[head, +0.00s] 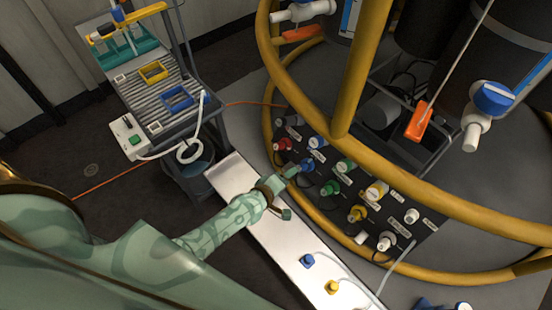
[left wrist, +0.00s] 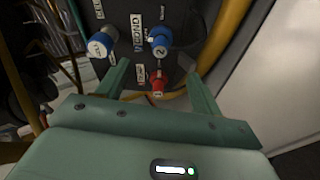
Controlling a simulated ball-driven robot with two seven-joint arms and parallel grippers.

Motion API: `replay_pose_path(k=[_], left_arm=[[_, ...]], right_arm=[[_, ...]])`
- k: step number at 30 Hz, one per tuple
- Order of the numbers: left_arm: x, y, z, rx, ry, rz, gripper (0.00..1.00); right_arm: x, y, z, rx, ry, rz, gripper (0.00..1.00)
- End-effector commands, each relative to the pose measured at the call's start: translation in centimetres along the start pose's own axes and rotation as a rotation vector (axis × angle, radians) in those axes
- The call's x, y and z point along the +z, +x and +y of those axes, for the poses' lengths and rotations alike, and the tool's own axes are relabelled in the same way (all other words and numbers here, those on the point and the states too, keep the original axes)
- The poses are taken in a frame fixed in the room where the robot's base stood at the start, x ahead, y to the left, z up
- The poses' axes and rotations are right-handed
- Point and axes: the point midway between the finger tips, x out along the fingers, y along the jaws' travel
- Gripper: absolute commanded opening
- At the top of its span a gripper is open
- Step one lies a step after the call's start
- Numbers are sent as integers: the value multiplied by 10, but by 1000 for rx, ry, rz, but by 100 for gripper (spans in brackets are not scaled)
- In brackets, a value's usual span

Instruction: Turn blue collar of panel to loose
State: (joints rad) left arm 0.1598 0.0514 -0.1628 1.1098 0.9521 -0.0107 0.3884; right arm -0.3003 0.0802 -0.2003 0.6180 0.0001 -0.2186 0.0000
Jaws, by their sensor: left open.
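The dark panel (head: 322,172) bears rows of coloured collars inside the yellow ring frame. Blue collars sit near its left end, one (head: 307,165) close to my left gripper and another (head: 317,141) farther back. In the left wrist view, one blue collar (left wrist: 160,41) is just beyond the fingertips, and another (left wrist: 101,43) is up to the left. A red collar (left wrist: 157,83) shows between the fingers. My left gripper (head: 291,193) is open at the panel's near edge; its fingers (left wrist: 158,72) appear apart from the collars. My right gripper is not in view.
The yellow ring and post (head: 352,80) curve around the panel. A white bench (head: 268,225) runs under my left arm, with a blue plug (head: 307,260) and a yellow plug (head: 332,286) on it. A cart (head: 190,112) with trays stands at the upper left.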

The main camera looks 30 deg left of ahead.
Motion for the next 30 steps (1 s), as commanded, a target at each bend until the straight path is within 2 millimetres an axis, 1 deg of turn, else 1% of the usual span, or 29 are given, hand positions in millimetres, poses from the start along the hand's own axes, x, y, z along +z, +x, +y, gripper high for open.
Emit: replay_pose_path(k=[1, 3, 7, 23, 26, 28, 29, 30], left_arm=[[-2, -11, 4, 3, 2, 1, 66], [-1, -20, 2, 1, 3, 0, 66], [0, -28, 0, 0, 2, 0, 66], [0, -28, -2, -1, 1, 0, 66], [1, -28, -2, -4, 36, -6, 66], [8, -30, -16, -36, 187, -35, 66], [13, -31, -30, -66, 275, -58, 66], [21, -38, -51, -111, 397, -96, 66]], right_arm=[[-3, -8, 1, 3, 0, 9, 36], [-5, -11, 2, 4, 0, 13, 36], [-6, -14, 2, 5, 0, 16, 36], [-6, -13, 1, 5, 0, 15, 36], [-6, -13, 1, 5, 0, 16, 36], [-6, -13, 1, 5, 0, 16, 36], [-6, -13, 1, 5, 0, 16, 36], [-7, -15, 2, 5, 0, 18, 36]])
